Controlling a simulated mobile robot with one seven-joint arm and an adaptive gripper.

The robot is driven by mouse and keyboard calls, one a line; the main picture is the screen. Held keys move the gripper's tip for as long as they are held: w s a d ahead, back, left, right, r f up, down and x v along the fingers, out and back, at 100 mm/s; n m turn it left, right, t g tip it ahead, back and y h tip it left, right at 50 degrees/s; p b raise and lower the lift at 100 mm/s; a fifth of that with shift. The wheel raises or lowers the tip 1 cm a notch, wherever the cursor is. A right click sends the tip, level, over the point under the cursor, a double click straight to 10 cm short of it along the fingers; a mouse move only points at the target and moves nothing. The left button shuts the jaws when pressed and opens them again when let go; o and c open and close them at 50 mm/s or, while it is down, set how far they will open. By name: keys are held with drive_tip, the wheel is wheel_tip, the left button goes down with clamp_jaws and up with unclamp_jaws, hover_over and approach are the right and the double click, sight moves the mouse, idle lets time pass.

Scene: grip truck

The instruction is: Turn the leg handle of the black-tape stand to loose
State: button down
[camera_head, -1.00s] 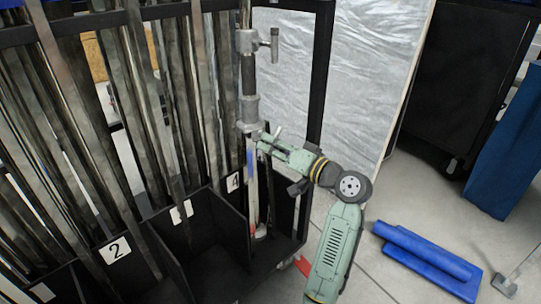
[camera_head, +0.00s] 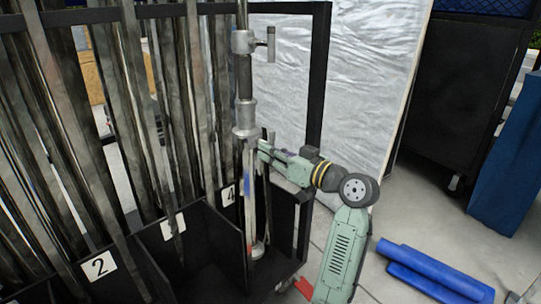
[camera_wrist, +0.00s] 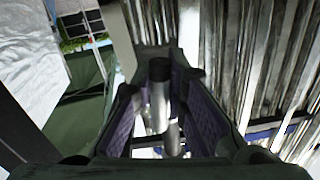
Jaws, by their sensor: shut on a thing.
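A short handle (camera_head: 271,44) juts from the upper collar. My gripper (camera_head: 264,150) is beside the lower collar (camera_head: 245,118), at the pole's right. In the wrist view, a metal leg handle (camera_wrist: 159,105) with a dark end lies between my purple-padded fingers (camera_wrist: 163,122), and they are shut on it. In the head view my fingers mostly hide this handle.
A black rack (camera_head: 205,235) with numbered bins and several leaning metal strips fills the left. A silver-wrapped panel (camera_head: 350,70) stands behind my arm. Blue rolls (camera_head: 430,270) lie on the floor at the right, near a dark cart (camera_head: 465,90). Grey floor shows between them.

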idle(0.3)
drive_tip(key=c, duration=1.6)
unclamp_jaws()
drive_tip(key=v, duration=1.2)
drive_tip(key=shift+d, duration=0.1)
